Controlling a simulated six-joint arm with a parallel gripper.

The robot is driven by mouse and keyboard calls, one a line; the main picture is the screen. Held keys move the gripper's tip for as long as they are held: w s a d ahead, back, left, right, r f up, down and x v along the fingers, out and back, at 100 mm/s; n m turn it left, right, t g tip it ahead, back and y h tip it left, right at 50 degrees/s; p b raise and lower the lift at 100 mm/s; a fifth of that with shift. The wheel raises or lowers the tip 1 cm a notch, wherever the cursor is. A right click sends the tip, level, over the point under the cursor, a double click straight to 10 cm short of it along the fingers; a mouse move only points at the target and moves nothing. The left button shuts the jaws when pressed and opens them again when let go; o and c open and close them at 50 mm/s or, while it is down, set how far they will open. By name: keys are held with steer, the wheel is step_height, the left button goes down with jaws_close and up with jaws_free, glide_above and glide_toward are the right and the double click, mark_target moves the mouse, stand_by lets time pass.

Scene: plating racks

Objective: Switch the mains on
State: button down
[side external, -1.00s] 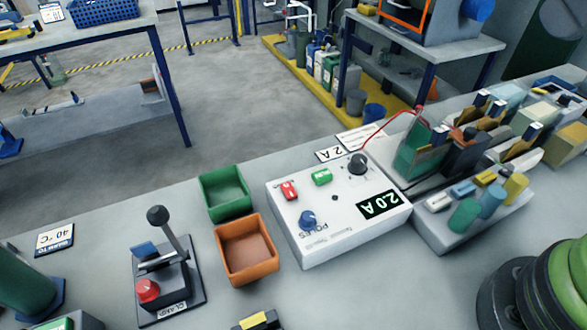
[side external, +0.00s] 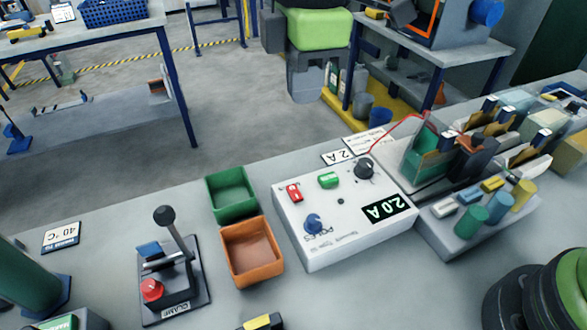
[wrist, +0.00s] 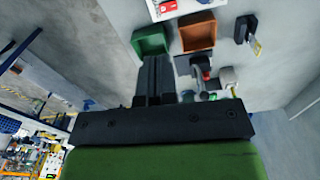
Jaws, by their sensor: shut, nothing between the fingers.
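The white power supply box (side external: 330,245) stands on the bench. On its top are a red switch (side external: 294,192), a green button (side external: 328,180), a black knob (side external: 364,168), a blue knob (side external: 313,224) and a display (side external: 389,208) lit with 2.0 A. The lettering by the red switch is too small to read. The red switch also shows at the top edge of the wrist view (wrist: 168,6). My gripper (wrist: 157,60) is shut and empty, its dark fingers together. In the side view its green and grey body hangs beyond the box, apart from it; its fingertips are unclear.
A green bin (side external: 230,195) and an orange bin (side external: 252,252) stand left of the box. A clamp lever with a red button (side external: 152,290) is farther left. A plating rack with cells (side external: 450,150) stands right, with a red wire (side external: 395,130) running to the box.

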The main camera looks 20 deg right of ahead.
mark_target(297, 194)
steer(key=shift+a+f+n, duration=0.6)
steer(key=shift+a+f, duration=0.1)
steer(key=shift+f, duration=0.3)
step_height(297, 194, down, 14)
steer(key=shift+f, duration=0.2)
stand_by(0.4)
steer(key=shift+s+r, duration=0.25)
steer(key=shift+s, duration=0.45)
step_height(297, 194, up, 14)
stand_by(0.5)
